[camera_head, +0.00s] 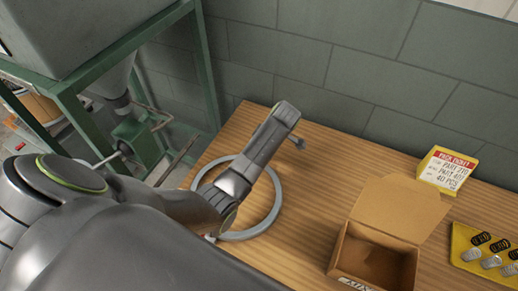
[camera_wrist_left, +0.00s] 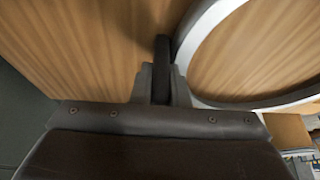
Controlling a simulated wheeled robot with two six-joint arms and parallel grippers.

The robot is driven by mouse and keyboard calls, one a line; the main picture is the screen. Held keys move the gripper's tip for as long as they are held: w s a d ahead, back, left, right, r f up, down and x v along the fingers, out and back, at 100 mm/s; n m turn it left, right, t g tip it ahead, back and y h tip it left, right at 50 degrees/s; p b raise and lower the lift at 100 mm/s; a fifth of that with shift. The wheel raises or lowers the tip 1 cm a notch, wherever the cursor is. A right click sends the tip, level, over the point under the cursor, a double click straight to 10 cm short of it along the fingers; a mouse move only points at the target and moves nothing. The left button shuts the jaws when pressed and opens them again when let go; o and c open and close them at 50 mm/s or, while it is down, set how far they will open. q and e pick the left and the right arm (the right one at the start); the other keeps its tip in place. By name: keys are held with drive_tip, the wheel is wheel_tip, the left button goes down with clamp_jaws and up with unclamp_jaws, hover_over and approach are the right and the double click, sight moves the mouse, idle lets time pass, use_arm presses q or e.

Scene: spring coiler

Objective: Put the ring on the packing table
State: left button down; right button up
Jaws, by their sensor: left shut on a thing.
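The ring (camera_head: 250,234) is a large, thin, light-grey hoop over the left end of the wooden packing table (camera_head: 325,160). It also shows in the left wrist view (camera_wrist_left: 270,102). I cannot tell whether it rests on the table or is just above it. In the left wrist view the gripper's dark fingers (camera_wrist_left: 161,68) are shut at the ring's rim. My right gripper is not in view.
An open cardboard box (camera_head: 375,250) stands at the right of the table. A grey wall borders the table; a green machine frame (camera_head: 205,70) stands left. The table's middle is clear.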

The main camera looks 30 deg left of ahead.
use_arm(q)
drive_tip(key=c, duration=1.5)
unclamp_jaws()
drive_tip(key=shift+f, duration=0.1)
drive_tip(key=shift+c, duration=0.2)
drive_tip(key=shift+o, duration=0.7)
drive_tip(key=p+v, duration=0.4)
drive_tip(key=v, duration=0.8)
drive_tip(key=shift+d, duration=0.1)
